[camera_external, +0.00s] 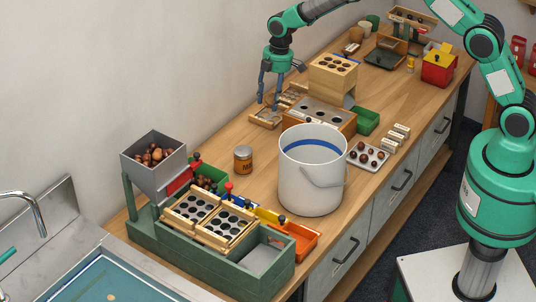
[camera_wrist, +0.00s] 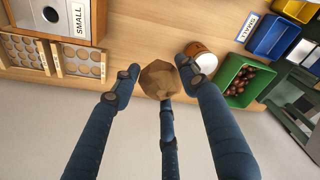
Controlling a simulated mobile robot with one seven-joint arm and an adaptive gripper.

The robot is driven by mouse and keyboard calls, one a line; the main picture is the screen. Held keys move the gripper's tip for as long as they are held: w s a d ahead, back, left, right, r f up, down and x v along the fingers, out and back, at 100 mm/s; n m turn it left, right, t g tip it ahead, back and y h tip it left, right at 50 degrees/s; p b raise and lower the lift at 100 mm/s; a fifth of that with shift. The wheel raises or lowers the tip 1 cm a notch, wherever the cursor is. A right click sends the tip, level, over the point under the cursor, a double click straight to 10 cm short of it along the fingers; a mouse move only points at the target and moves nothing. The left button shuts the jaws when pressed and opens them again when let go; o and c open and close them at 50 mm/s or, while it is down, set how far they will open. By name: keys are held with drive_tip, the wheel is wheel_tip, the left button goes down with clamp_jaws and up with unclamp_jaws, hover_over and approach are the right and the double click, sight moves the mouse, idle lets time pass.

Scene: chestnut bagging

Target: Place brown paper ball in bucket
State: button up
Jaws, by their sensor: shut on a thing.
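The brown paper ball (camera_wrist: 159,80) shows in the wrist view as a crumpled, faceted lump between my blue fingertips. My gripper (camera_wrist: 160,82) is shut on it. The white bucket (camera_external: 311,185) with a blue band inside stands upright on the bench, nearer the camera than my gripper. Its bottom is hidden, and it does not show in the wrist view.
A labelled tin (camera_external: 243,160) stands left of the bucket. A wooden box with holes (camera_external: 322,114) lies just behind it, and a tray of chestnuts (camera_external: 368,156) to its right. A green sorting stand (camera_external: 190,245) with a grey hopper (camera_external: 145,178) occupies the front left.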

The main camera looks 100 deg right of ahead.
sight(271, 95)
drive_tip(key=r, duration=0.9)
drive_tip(key=shift+a+r, duration=0.2)
drive_tip(key=s+a+m+h+b, duration=0.1)
drive_tip(key=s+a+m, duration=0.2)
drive_tip(key=a+m, duration=0.35)
drive_tip(key=s+a+m+g, duration=0.1)
drive_tip(key=s+a+m, duration=0.25)
drive_tip(key=a, duration=0.55)
drive_tip(key=s+a+m+h+b, duration=0.1)
drive_tip(key=s+a+m, duration=0.2)
drive_tip(key=a+m, duration=0.4)
wheel_tip(271, 95, down, 18)
drive_tip(key=n, duration=0.1)
drive_tip(key=shift+a+f, duration=0.2)
drive_tip(key=shift+f+b, duration=0.45)
drive_tip(key=shift+f, duration=2.7)
drive_tip(key=shift+f+b, duration=0.45)
drive_tip(key=shift+f, duration=1.4)
drive_tip(key=shift+f, duration=0.1)
